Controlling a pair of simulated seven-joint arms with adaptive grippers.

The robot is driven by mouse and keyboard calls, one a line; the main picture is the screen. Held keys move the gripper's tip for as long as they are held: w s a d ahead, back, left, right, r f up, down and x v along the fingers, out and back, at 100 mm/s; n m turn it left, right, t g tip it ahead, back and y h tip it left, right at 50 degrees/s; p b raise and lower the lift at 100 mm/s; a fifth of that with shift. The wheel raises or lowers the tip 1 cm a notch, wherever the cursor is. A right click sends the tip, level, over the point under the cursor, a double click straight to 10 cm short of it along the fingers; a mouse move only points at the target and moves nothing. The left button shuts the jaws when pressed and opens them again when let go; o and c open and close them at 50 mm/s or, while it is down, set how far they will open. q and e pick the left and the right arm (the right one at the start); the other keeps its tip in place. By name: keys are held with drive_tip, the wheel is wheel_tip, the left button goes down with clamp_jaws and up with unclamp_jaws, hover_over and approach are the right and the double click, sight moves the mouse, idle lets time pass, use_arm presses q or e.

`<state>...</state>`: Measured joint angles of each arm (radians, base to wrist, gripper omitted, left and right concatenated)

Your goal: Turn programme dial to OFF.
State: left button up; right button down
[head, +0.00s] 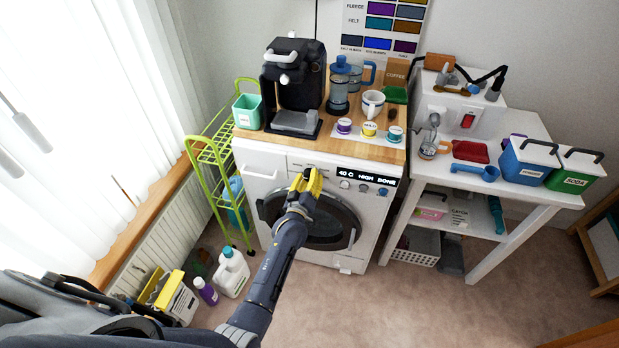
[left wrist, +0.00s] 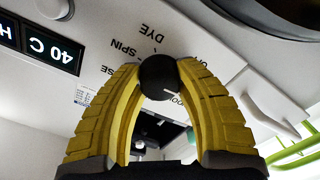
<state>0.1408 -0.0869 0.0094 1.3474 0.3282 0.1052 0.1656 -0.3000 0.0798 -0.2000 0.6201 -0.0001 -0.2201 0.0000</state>
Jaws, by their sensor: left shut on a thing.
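The washing machine (head: 285,165) stands under a wooden counter, and its display (head: 362,175) reads "40 C HIGH DONE". The programme dial (left wrist: 158,75) is a round dark knob in the left wrist view, ringed by labels; DYE and SPIN are readable, others are partly covered. A small pale mark shows on the knob's lower edge; which label it meets I cannot tell. My left gripper (head: 308,182), with yellow fingers, is shut on the dial, one finger on each side (left wrist: 160,95). In the head view it hides the dial. My right gripper is not in view.
A green cart (head: 212,150) is left of the washer, a white table (head: 490,195) right. Bottles and boxes stand on the floor at lower left.

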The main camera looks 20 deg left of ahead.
use_arm(q)
drive_tip(key=n, duration=0.4)
drive_tip(key=shift+n, duration=0.3)
drive_tip(key=n, duration=0.4)
drive_tip(key=shift+n, duration=0.3)
drive_tip(key=o, duration=1.3)
drive_tip(key=shift+s, duration=0.1)
drive_tip(key=s, duration=1.1)
drive_tip(key=shift+s+d, duration=0.15)
drive_tip(key=shift+s, duration=0.25)
